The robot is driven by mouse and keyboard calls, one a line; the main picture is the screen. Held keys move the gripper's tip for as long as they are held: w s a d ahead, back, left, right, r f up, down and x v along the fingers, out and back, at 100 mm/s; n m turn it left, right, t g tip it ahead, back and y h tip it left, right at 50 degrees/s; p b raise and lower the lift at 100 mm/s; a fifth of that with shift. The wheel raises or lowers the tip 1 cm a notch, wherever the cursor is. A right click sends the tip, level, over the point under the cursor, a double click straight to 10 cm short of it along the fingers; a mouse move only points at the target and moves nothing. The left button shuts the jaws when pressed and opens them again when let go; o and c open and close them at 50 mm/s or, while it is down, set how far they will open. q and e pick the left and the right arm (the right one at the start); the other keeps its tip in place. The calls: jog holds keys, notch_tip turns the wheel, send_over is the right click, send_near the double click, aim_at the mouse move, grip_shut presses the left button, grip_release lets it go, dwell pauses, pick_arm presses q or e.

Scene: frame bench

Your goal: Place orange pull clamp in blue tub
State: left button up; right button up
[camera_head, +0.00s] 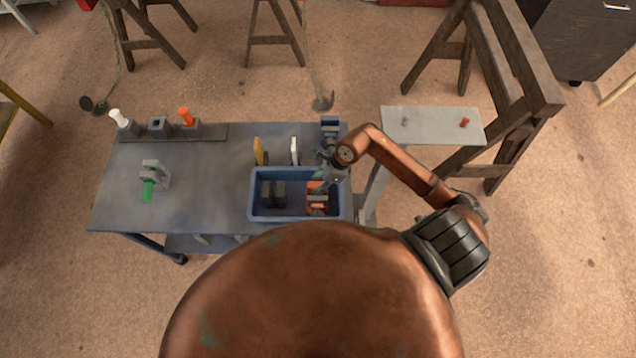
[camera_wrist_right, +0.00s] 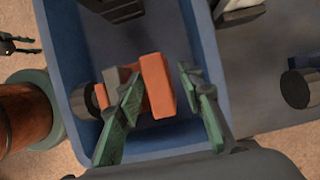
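The blue tub (camera_head: 252,203) stands at the right front of the bench, and its wall fills much of the right wrist view (camera_wrist_right: 62,62). The orange pull clamp (camera_head: 317,203) is inside the tub at its right end. In the right wrist view its orange block (camera_wrist_right: 157,86) shows between my green fingers. My right gripper (camera_head: 322,184) reaches down into the tub over the clamp. Its fingers (camera_wrist_right: 163,115) are apart, with a visible gap between the block and one finger. The near finger partly hides the clamp's grey part. I cannot make out my left gripper.
A dark clamp (camera_head: 273,194) lies in the tub's left half. A yellow clamp (camera_head: 259,151), a white one (camera_head: 294,151) and a blue one (camera_head: 330,130) stand behind the tub. A green clamp (camera_head: 150,181) is at left. The bench middle is clear.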

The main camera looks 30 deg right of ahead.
jog(key=v, duration=1.2)
jog(key=shift+b, duration=0.45)
jog(key=shift+s, duration=0.15)
